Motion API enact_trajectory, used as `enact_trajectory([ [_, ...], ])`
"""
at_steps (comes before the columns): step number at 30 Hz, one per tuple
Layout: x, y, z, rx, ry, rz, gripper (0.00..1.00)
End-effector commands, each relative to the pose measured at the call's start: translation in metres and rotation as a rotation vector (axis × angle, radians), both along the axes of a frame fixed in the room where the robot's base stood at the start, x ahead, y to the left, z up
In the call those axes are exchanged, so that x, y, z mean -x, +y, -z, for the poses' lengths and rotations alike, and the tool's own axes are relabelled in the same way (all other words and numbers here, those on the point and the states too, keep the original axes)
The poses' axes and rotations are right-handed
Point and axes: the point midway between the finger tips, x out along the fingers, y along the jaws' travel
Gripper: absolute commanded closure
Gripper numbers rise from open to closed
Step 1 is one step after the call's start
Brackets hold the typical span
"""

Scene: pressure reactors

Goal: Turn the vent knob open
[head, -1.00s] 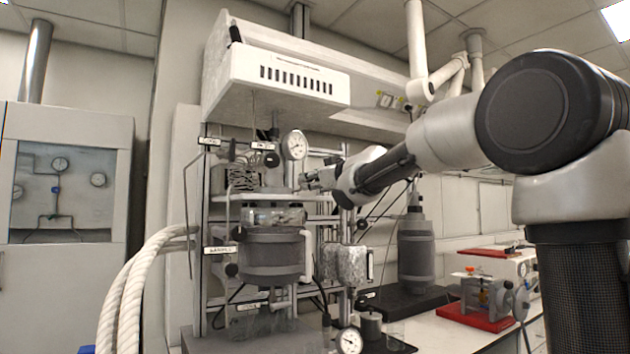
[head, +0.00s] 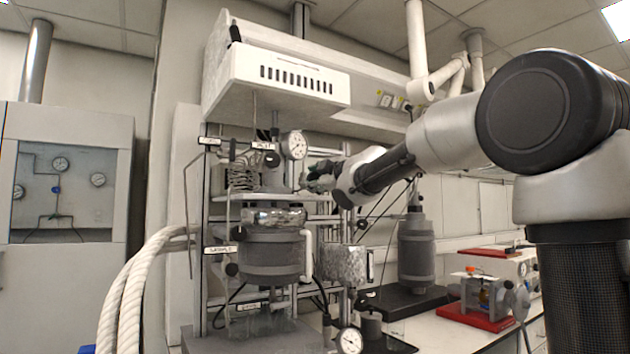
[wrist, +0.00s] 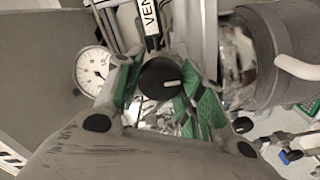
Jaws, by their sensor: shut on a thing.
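The vent knob (wrist: 158,78) is a round black knob with a short white mark pointing toward the right of the wrist view. A partly cut-off white label (wrist: 150,14) reading "VEN" stands above it. My gripper (wrist: 160,88) is shut on the knob, with its green-padded fingers on either side of it. In the head view, my gripper (head: 309,183) reaches in from the right at the reactor stand, below the round gauge. The grip is too small to make out there.
A white-faced pressure gauge (wrist: 93,70) sits close beside my left finger in the wrist view. The grey reactor vessel (head: 271,258) stands below my gripper in the head view. A grey cylinder (head: 416,252) stands to the right on the bench.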

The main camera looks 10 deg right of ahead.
Motion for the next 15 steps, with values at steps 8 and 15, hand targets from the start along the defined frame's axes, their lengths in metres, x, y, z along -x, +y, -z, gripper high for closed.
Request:
enact_trajectory([
  [8,0.0001,0.0004,0.0005,0.041,-0.012,0.000,0.86],
  [15,0.0001,0.0004,0.0007,0.043,-0.013,0.000,0.86],
])
